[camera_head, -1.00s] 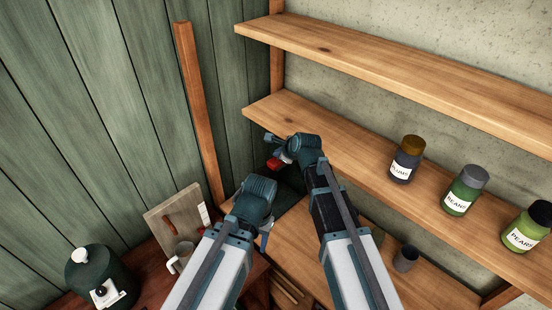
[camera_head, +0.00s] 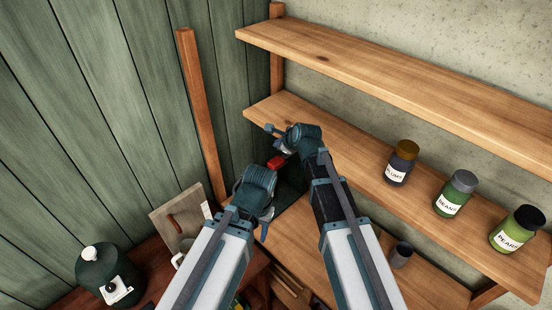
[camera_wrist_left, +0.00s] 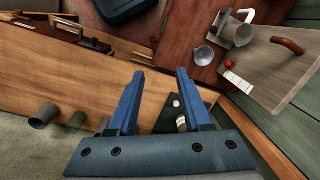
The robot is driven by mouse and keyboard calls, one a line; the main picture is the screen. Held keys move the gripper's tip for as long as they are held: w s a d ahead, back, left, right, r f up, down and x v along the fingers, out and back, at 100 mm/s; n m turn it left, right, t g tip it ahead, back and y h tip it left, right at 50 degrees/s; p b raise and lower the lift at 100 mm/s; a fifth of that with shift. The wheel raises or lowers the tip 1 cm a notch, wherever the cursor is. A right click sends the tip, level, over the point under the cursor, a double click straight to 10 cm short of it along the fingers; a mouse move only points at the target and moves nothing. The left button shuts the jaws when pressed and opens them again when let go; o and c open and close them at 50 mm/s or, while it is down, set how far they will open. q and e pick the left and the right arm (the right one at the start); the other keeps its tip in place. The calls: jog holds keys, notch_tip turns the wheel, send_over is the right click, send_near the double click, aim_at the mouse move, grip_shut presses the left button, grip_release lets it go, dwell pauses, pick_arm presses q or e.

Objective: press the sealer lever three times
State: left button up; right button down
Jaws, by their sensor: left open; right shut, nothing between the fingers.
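The red grip (camera_head: 277,162) of what looks like the sealer lever shows in the head view between my two arms. A dark green body (camera_head: 290,192), probably the sealer, is below it, mostly hidden by my arms. My right gripper (camera_head: 275,137) is shut and empty just above the red grip; I cannot tell whether they touch. My left gripper (camera_head: 266,222) is lower and to the left, open and empty. In the left wrist view its blue fingers (camera_wrist_left: 160,75) stand apart, with a dark object (camera_wrist_left: 188,112) with pale round parts partly behind the right finger.
Labelled jars (camera_head: 453,194) stand on the lower shelf (camera_head: 330,135) at right. A grey cup (camera_head: 401,255) is on the wooden surface below. A dark green canister (camera_head: 98,270) and a board (camera_head: 180,220) are at lower left. A wooden post (camera_head: 200,110) stands behind.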

dwell(0.3)
pick_arm(q)
grip_shut()
dwell(1.6)
